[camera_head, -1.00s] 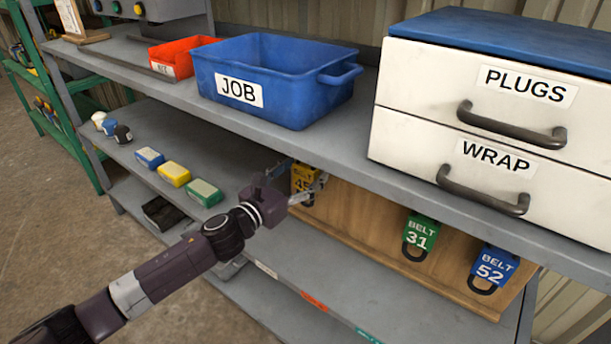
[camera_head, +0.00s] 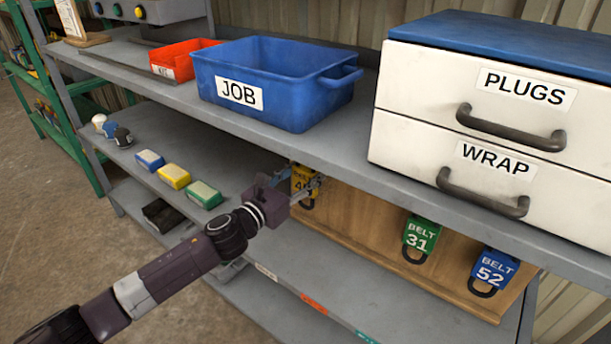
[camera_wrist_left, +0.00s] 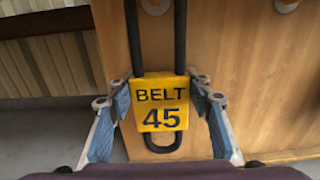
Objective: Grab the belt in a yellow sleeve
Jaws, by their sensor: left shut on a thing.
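The belt in a yellow sleeve (camera_wrist_left: 161,104), marked BELT 45, hangs as a black loop against a wooden board (camera_wrist_left: 255,70). In the left wrist view its sleeve sits between the two blue-padded fingers of my left gripper (camera_wrist_left: 160,108), which is shut on it. In the head view the yellow sleeve (camera_head: 303,182) shows partly behind my left gripper (camera_head: 297,187), at the left end of the board. My right gripper is not in view.
A green sleeve marked BELT 31 (camera_head: 419,235) and a blue sleeve marked BELT 52 (camera_head: 491,268) hang further right. The upper shelf, with a blue JOB bin (camera_head: 275,85) and white drawers (camera_head: 470,100), overhangs the board. Small boxes (camera_head: 174,176) lie left of my arm.

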